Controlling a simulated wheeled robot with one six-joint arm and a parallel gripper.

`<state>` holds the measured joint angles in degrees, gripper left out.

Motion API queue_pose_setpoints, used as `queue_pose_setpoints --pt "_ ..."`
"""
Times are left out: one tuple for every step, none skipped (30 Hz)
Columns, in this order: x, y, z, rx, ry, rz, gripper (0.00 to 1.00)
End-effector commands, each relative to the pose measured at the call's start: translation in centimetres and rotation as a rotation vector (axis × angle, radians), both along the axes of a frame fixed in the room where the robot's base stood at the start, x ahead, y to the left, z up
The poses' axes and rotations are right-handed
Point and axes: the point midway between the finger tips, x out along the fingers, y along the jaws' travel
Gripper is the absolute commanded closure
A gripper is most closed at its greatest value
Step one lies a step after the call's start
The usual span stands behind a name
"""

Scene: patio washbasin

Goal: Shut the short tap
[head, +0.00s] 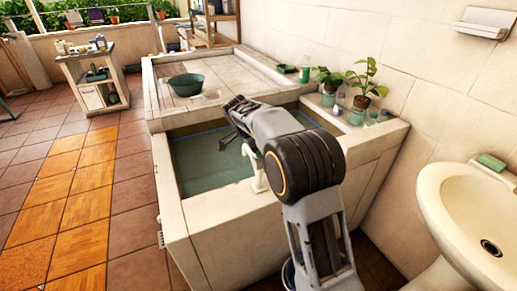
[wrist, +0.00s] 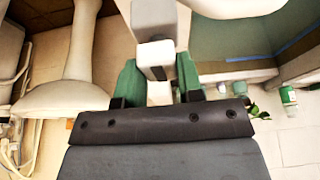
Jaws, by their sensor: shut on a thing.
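A white tap (head: 258,181) stands at the near wall of the water-filled trough, partly hidden behind my arm in the head view. I cannot tell from its visible part how short it is. In the wrist view a pale block with a grey end (wrist: 155,55), which looks like part of a tap, reaches down between the green fingers. In the head view the fingertips are not clear, being largely hidden by my own arm over the trough.
The trough (head: 178,222) has thick pale walls. A dark green bowl (head: 187,85) sits on the slab behind it. Potted plants and jars, such as a brown pot (head: 361,101), line the right ledge. A white washbasin (head: 440,205) stands at right. The tiled floor at left is clear.

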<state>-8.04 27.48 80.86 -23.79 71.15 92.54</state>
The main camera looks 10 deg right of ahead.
Motion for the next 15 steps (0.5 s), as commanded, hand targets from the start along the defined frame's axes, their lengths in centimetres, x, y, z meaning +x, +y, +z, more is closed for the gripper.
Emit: queue_pose_setpoints --pt "0.04 -0.03 0.07 0.000 -0.001 -0.011 0.90" --pt "0.05 -0.03 0.07 0.000 -0.001 -0.019 0.90" --pt "0.05 -0.03 0.07 0.000 -0.002 -0.027 0.90" --pt "0.05 -0.03 0.07 0.000 -0.002 -0.033 0.90" --pt "0.04 -0.03 0.07 0.000 -0.001 -0.037 0.90" --pt "0.04 -0.02 0.06 0.000 -0.001 -0.042 0.90" --pt "0.04 -0.02 0.06 0.000 -0.001 -0.044 0.90" --pt "0.04 -0.02 0.06 0.000 -0.001 -0.046 0.90" --pt "0.04 -0.02 0.06 0.000 -0.001 -0.048 0.90" --pt "0.04 -0.03 0.06 0.000 -0.001 -0.050 0.90" --pt "0.04 -0.02 0.06 0.000 -0.002 -0.051 0.90" --pt "0.03 -0.03 0.06 0.000 -0.001 -0.052 0.90" --pt "0.03 -0.04 0.05 0.001 -0.001 -0.053 0.90" --pt "0.03 -0.03 0.05 0.001 -0.001 -0.053 0.90" --pt "0.03 -0.04 0.05 0.001 -0.001 -0.053 0.90"
